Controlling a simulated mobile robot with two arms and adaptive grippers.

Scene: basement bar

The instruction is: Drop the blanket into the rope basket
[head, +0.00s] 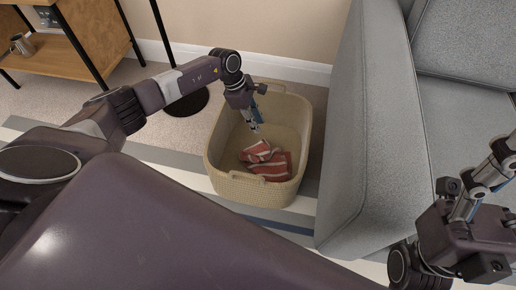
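The red blanket with pale stripes (274,168) lies crumpled inside the rope basket, low against its front part. The beige woven rope basket (243,187) stands on the striped rug beside the sofa, with a handle opening in its rim. My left gripper (257,130) points down into the basket, just above the blanket. A small gap seems to show between its fingertips and the cloth. Its fingers look close together, but their exact opening is too small to tell. My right gripper (492,176) is at the right edge, over the sofa side and away from the basket, partly cut off.
A grey sofa (365,130) stands close to the basket's right side. A round black stand base (187,101) is on the floor behind left of the basket. The wall is behind.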

